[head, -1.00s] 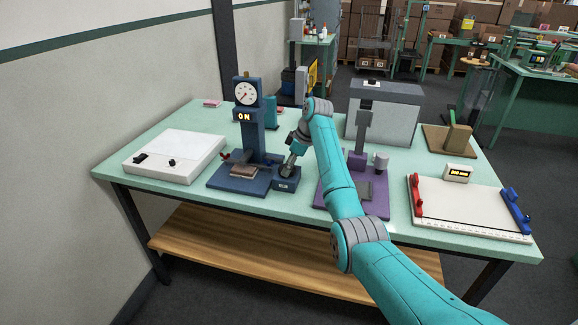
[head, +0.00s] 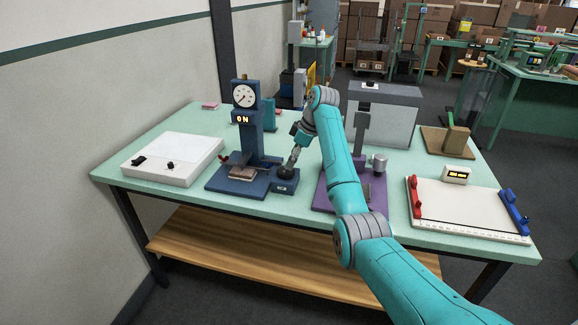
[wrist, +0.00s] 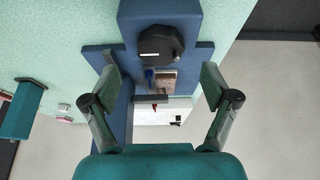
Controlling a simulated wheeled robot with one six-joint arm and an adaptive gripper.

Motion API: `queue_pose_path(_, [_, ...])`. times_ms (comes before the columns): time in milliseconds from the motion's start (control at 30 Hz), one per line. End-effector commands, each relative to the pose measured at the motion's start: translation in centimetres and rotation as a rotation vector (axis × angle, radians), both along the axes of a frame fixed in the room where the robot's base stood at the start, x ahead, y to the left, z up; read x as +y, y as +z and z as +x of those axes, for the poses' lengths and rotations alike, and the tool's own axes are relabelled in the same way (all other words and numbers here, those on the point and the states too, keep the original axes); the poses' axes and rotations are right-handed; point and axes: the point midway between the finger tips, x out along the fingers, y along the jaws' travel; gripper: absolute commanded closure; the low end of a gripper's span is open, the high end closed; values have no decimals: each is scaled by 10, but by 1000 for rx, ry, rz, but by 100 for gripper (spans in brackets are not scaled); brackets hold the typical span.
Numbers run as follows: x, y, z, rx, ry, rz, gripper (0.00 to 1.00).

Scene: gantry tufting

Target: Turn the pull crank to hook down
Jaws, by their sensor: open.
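A blue stand with a round dial gauge (head: 244,95) and a lit "ON" display (head: 243,119) stands at the left-centre of the bench. A black round knob (head: 285,171) sits on the small blue box at its right. In the wrist view the knob (wrist: 161,45) shows a short white mark. I cannot tell whether this knob is the pull crank. A small red-ended lever (head: 223,158) is on the stand's left side. My gripper (head: 289,160) is just above the knob; in the wrist view its fingers (wrist: 160,88) are spread wide, with nothing between them. No hook is clearly visible.
A white box (head: 174,158) with black controls lies to the left. A purple-based stand (head: 375,195) is close on the right, partly behind my arm. A white board (head: 468,212) with red and blue clamps is further right. A grey box (head: 385,112) stands behind.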

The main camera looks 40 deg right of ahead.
Motion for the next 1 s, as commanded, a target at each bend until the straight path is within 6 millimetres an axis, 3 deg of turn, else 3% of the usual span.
queue_pose_path(100, [-4, 14, -4, -1, 1, 0, 14])
queue_pose_path(300, [-6, 25, -8, 0, 1, 0, 14])
queue_pose_path(1000, [-7, 25, -9, 1, 0, 1, 14])
